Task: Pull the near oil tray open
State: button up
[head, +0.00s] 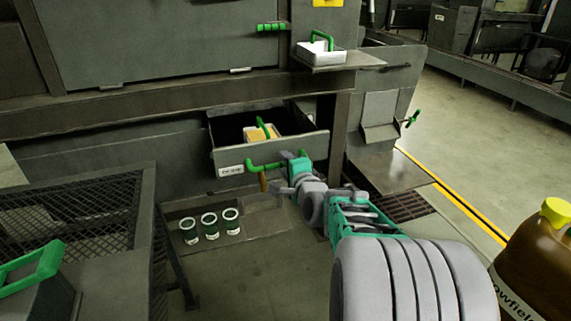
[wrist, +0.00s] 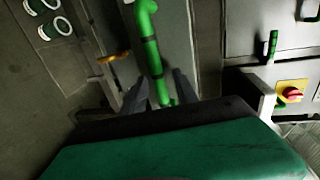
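The near oil tray (head: 310,147) is a grey drawer that stands out from the machine, with its dark inside showing. A green bar handle (head: 262,166) runs along its front, beside a small white label. My gripper (head: 286,157) is at the right part of this handle. In the wrist view, the green handle (wrist: 152,55) passes between the two grey fingers of my gripper (wrist: 160,88). The fingers are apart, with a gap visible beside the bar. The head view does not show the fingertips clearly.
A yellow block with a green handle (head: 263,128) lies inside the tray. Three green cups (head: 209,224) stand on a low plate below. A mesh-topped bench (head: 95,205) is at left, a brown jug (head: 535,265) at right. A white tray (head: 321,53) sits on a shelf above.

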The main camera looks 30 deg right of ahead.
jog(key=p+v, duration=0.1)
jog(key=v, duration=0.6)
jog(key=shift+s+p, duration=0.2)
jog(key=shift+p, duration=0.1)
jog(key=shift+a+r, duration=0.1)
